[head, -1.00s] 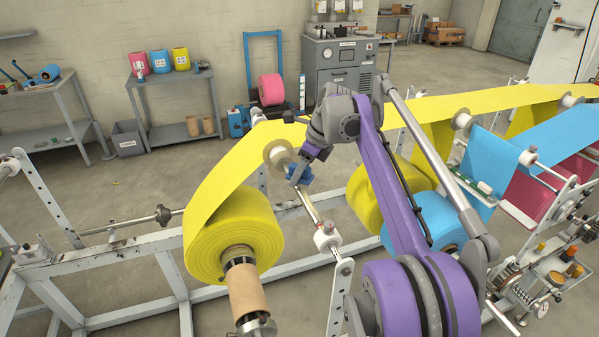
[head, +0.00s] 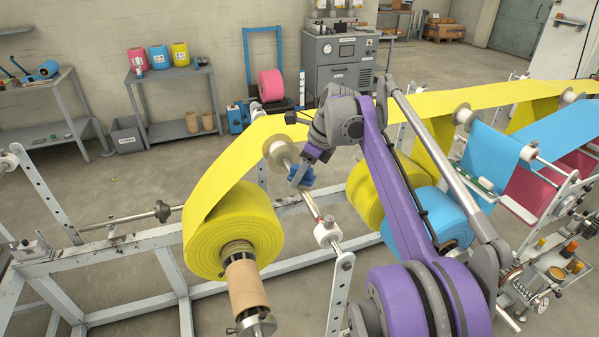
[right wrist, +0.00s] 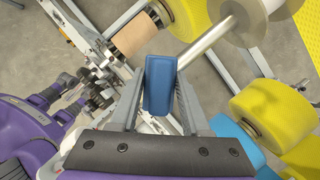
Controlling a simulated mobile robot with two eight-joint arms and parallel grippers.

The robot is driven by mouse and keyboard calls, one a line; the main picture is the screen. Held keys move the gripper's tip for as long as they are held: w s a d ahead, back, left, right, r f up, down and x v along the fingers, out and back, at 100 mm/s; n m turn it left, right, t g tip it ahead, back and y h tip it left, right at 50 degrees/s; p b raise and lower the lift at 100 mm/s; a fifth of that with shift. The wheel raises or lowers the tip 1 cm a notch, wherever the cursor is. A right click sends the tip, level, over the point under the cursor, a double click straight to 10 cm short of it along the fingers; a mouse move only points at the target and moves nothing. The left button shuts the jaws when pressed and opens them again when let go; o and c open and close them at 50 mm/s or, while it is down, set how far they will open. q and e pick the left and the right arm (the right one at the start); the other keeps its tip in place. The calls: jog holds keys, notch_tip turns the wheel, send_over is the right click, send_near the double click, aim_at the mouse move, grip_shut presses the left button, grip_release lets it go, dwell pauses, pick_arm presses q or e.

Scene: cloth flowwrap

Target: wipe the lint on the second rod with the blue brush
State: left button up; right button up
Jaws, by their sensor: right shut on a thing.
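My right gripper (head: 302,182) is shut on the blue brush (head: 298,174). In the right wrist view the brush (right wrist: 158,86) sits between the two fingers (right wrist: 160,95), with the bare metal rod (right wrist: 205,45) just beyond it. In the head view the brush is at the upper part of a shiny rod (head: 312,208), below a flanged roller (head: 279,154) that carries the yellow cloth (head: 225,155). The brush appears to be at or against the rod; contact is hard to tell. No lint can be made out on the rod. My left gripper is not in view.
A big yellow roll (head: 235,230) on a cardboard core stands left of the rod. A white collar (head: 327,232) and a perforated upright (head: 339,290) are at the rod's near end. Yellow and blue rolls (head: 425,215) lie to the right, behind my arm.

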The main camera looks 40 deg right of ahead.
aim_at(313, 206)
jog(key=shift+s+a, duration=0.15)
jog(key=shift+s, duration=0.35)
jog(key=shift+s+a, duration=0.15)
jog(key=shift+s, duration=0.35)
jog(key=shift+s+a, duration=0.15)
jog(key=shift+s, duration=0.35)
jog(key=shift+s+a+f+b, duration=0.1)
jog(key=shift+s+a+b, duration=0.1)
jog(key=shift+s, duration=0.35)
jog(key=shift+s+a+b, duration=0.1)
jog(key=shift+s+a, duration=0.05)
jog(key=shift+s, duration=0.4)
jog(key=shift+s+a, duration=0.2)
jog(key=shift+s, duration=0.35)
jog(key=shift+s+a, duration=0.3)
jog(key=shift+s, duration=0.65)
jog(key=shift+s+a, duration=0.25)
jog(key=shift+s, duration=0.55)
jog(key=shift+s+a, duration=0.25)
jog(key=shift+s, duration=0.5)
jog(key=shift+w, duration=0.1)
jog(key=shift+w+d+f, duration=0.1)
jog(key=shift+w+d, duration=0.15)
jog(key=shift+w, duration=0.55)
jog(key=shift+w+d, duration=0.25)
jog(key=shift+w, duration=0.5)
